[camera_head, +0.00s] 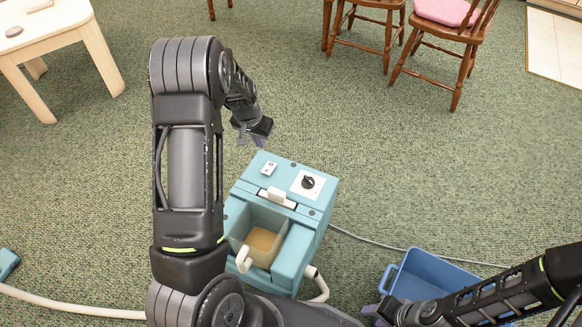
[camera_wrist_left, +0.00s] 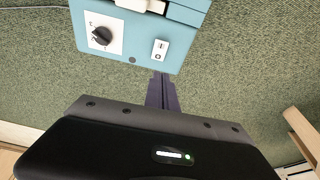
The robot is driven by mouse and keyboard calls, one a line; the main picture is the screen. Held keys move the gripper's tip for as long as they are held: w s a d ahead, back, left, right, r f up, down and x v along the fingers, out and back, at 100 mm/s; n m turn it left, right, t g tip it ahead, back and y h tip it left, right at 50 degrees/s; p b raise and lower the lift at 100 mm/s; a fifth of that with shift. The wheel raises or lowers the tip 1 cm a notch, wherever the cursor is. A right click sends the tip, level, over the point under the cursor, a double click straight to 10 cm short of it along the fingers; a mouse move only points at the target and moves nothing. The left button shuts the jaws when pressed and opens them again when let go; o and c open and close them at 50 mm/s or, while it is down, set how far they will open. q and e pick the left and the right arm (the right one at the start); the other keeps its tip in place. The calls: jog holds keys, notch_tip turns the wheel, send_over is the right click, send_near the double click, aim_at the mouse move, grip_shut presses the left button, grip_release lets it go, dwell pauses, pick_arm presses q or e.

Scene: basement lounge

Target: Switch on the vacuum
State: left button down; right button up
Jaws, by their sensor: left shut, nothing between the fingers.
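The vacuum (camera_head: 325,200) is a teal box standing on the carpet in the middle of the head view. Its top carries a small white rocker switch (camera_head: 269,168) and a black dial (camera_head: 308,182) on a white plate. In the left wrist view the rocker switch (camera_wrist_left: 160,50) and dial (camera_wrist_left: 101,36) show clearly. My left gripper (camera_head: 260,142) is shut and empty, just beyond the vacuum's far edge near the switch. Its purple fingers (camera_wrist_left: 162,92) point toward the switch, apart from it in the picture. My right gripper (camera_head: 374,309) is low at the blue bin, its fingers partly hidden.
A blue bin (camera_head: 435,276) stands right of the vacuum, partly behind my right arm. A pale hose (camera_head: 75,306) runs along the carpet at lower left, and a grey cord (camera_head: 365,240) runs right. A light wooden table (camera_head: 45,22) and wooden chairs (camera_head: 440,30) stand farther back.

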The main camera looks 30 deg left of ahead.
pick_arm(q)
jog(key=shift+s+d+f, duration=0.15)
jog(key=shift+s+f, duration=0.05)
jog(key=shift+s, duration=0.25)
jog(key=b, duration=0.3)
send_near(265, 173)
jog(key=w+f, duration=0.2)
jog(key=f, duration=0.3)
jog(key=shift+w, duration=0.4)
jog(key=shift+f, duration=0.55)
jog(key=shift+s+f+b, duration=0.25)
jog(key=shift+f+b, duration=0.4)
jog(key=shift+b, duration=0.05)
jog(key=shift+s+f+b, duration=0.1)
jog(key=shift+f+b, duration=0.05)
jog(key=shift+b, duration=0.2)
jog(key=shift+r+p, duration=0.25)
jog(key=shift+p, duration=0.05)
